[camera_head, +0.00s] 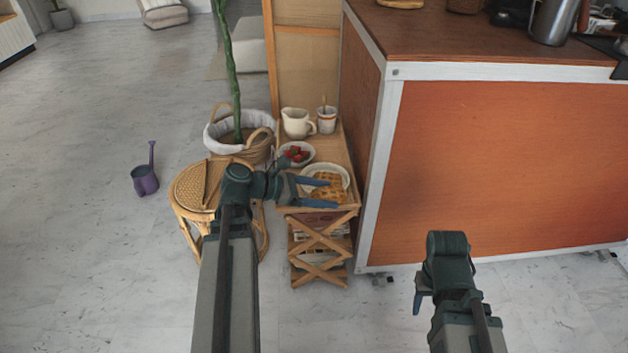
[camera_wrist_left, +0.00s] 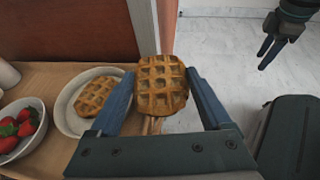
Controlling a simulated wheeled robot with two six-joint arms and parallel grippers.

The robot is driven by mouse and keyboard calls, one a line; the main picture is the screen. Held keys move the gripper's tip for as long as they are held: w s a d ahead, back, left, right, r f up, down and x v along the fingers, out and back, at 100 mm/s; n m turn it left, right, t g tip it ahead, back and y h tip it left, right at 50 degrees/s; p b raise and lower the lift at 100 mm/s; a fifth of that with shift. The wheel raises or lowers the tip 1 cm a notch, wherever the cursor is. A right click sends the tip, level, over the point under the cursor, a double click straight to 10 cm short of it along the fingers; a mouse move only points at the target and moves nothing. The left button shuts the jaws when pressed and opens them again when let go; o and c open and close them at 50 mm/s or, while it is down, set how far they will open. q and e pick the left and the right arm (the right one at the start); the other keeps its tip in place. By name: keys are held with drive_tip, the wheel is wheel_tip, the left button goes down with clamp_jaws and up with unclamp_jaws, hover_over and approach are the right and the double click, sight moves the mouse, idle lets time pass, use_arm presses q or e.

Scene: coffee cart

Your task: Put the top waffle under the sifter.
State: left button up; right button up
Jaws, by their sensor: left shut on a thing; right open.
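My left gripper (camera_wrist_left: 160,92) is shut on a golden round waffle (camera_wrist_left: 162,84), held between its two blue fingers. In the head view, my left gripper (camera_head: 320,194) reaches over the small wooden side table, and the held waffle (camera_head: 331,192) shows between the fingers. Another waffle (camera_wrist_left: 95,96) lies on a white plate (camera_wrist_left: 72,122), to the left of the held one in the left wrist view. My right gripper (camera_head: 418,302) is open and empty, low in front of the cart; it also shows in the left wrist view (camera_wrist_left: 270,52). I cannot make out a sifter.
On the wooden side table (camera_head: 332,148) stand a bowl of strawberries (camera_head: 297,153), a cream pitcher (camera_head: 297,123) and a cup (camera_head: 326,120). The orange cart (camera_head: 500,160) rises to the right, with a metal pitcher (camera_head: 553,20) on top. A rattan stool (camera_head: 197,183) stands left.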

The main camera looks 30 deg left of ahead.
use_arm(q)
drive_tip(key=shift+s+d+r, duration=0.1)
drive_tip(key=shift+s+d, duration=0.3)
drive_tip(key=shift+s, duration=0.3)
drive_tip(key=shift+s+d+r, duration=0.1)
drive_tip(key=shift+s+d, duration=0.3)
drive_tip(key=shift+s, duration=0.3)
